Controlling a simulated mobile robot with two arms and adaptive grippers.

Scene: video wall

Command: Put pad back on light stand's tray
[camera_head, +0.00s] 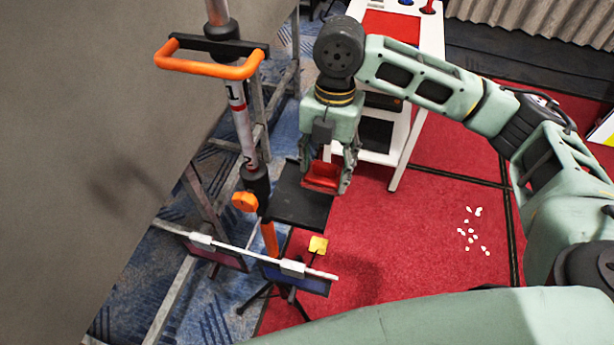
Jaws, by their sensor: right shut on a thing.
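My right gripper (328,182) points down and is shut on a small red pad (321,176), which sits between its fingers. The light stand (241,125) is a tall pole with an orange handle at the top left and an orange knob lower down. Its dark flat tray (297,206) sticks out to the right of the pole. The pad appears over the tray's right part in the picture; I cannot tell whether they touch. The gripper hides part of the tray. My left gripper is not in view.
A white cart (404,150) with shelves stands behind my right gripper. A white bar with two hanging flags (293,268) crosses below the tray, near a small yellow piece (318,245). A large grey panel (80,120) fills the left. White scraps (472,232) lie on the open red carpet.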

